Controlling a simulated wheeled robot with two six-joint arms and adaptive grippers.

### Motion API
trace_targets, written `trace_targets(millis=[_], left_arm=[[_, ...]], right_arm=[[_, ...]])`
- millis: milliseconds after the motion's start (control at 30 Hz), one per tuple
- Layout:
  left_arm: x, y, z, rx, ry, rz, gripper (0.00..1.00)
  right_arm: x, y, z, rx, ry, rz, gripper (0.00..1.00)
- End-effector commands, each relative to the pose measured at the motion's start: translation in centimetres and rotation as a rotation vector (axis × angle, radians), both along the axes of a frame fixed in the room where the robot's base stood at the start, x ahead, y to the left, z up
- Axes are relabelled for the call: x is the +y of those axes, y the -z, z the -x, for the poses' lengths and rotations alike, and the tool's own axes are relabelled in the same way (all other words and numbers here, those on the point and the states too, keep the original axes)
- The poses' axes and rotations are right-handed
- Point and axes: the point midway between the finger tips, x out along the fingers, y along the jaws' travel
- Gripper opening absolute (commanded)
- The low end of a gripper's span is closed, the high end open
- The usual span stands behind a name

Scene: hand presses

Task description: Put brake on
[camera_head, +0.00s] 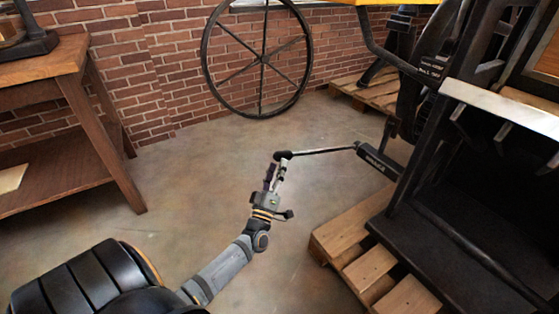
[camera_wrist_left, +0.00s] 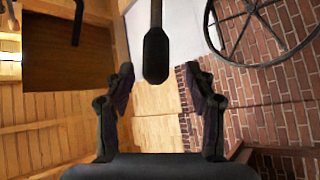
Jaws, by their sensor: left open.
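My left gripper (camera_head: 276,170) points up toward that end and is open. In the left wrist view the black paddle-shaped lever end (camera_wrist_left: 156,56) hangs from the top, centred just beyond the gap between the open fingers (camera_wrist_left: 158,80). No contact with the fingers is visible there. My right gripper is not in view.
The black press (camera_head: 440,225) stands on a wooden pallet (camera_head: 340,232) at the right. A large spoked wheel (camera_head: 263,60) leans by the brick wall. A wooden table (camera_head: 40,65) stands at the left. The floor (camera_head: 190,190) between is clear.

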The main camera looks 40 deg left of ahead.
Motion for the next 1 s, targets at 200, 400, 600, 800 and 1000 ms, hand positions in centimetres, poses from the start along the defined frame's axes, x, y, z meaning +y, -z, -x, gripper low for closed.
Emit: trace_targets(millis=[200, 400, 600, 800, 1000], left_arm=[[-1.5, 2.5, 4.6, 0.006, -0.001, 0.001, 0.56], [-2.2, 3.6, 6.8, 0.003, 0.000, 0.001, 0.56], [-2.3, 3.7, 7.2, 0.001, 0.000, 0.000, 0.56], [-2.3, 3.7, 7.1, 0.001, 0.000, 0.000, 0.56], [-2.3, 3.7, 7.1, 0.002, 0.000, -0.001, 0.56]], right_arm=[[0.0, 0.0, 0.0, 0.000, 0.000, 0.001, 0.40], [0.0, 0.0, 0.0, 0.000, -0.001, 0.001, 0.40], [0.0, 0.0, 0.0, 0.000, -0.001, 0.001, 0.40], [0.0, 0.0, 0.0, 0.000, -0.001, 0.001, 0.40], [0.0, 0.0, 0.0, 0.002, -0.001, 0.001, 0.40]])
